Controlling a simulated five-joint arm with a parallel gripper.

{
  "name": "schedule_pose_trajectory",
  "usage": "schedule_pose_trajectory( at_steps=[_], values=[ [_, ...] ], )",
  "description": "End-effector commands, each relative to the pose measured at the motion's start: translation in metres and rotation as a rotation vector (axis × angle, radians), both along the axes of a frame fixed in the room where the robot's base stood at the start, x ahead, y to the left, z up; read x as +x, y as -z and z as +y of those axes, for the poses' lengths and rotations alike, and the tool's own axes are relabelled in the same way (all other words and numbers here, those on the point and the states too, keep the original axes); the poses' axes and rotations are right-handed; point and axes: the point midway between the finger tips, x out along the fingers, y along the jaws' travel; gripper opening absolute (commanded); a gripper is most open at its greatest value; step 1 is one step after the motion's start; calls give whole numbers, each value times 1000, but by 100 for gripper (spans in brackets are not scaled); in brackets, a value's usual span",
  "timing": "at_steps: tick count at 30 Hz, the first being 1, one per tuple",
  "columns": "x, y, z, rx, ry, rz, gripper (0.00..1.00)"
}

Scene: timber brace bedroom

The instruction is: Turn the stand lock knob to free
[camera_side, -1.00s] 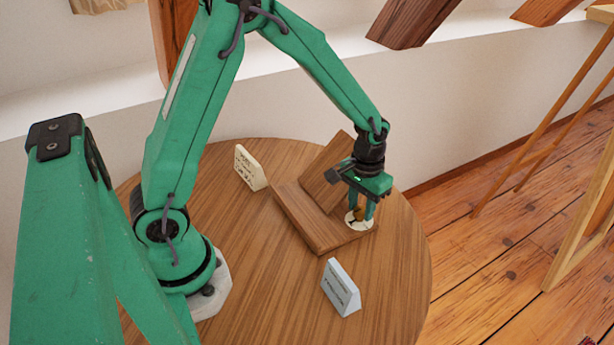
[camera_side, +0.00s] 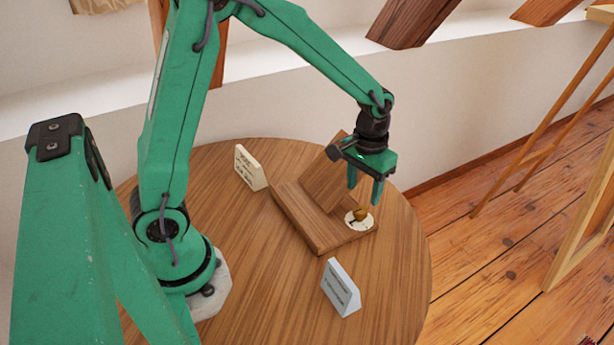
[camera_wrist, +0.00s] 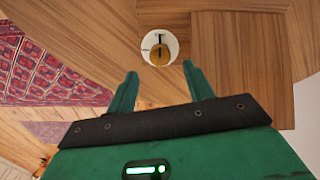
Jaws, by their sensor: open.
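The stand (camera_side: 295,220) is a wooden base with a tilted wooden board (camera_side: 328,178), on the round table. The lock knob (camera_side: 360,214) is small and brass-brown, on a white round dial (camera_side: 352,223) with dark marks at the base's right end. In the wrist view the knob (camera_wrist: 160,55) sits on the dial, a dark mark showing above it. My gripper (camera_side: 365,194) is open and empty, above the knob and apart from it. In the wrist view its fingertips (camera_wrist: 160,73) are spread below the dial. I cannot read the dial marks.
A cream card (camera_side: 249,167) with writing stands behind the stand to the left. A pale blue card (camera_side: 341,288) stands in front of it. A patterned rug (camera_wrist: 50,70) shows on the floor.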

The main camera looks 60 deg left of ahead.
Motion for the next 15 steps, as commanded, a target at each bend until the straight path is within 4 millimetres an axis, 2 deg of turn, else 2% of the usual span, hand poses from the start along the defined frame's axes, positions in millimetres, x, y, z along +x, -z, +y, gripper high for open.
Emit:
schedule_pose_trajectory(
  at_steps=[6,15],
  values=[
    [1,-19,0,-1,0,-2,52],
    [0,-22,0,0,0,0,52]
  ],
)
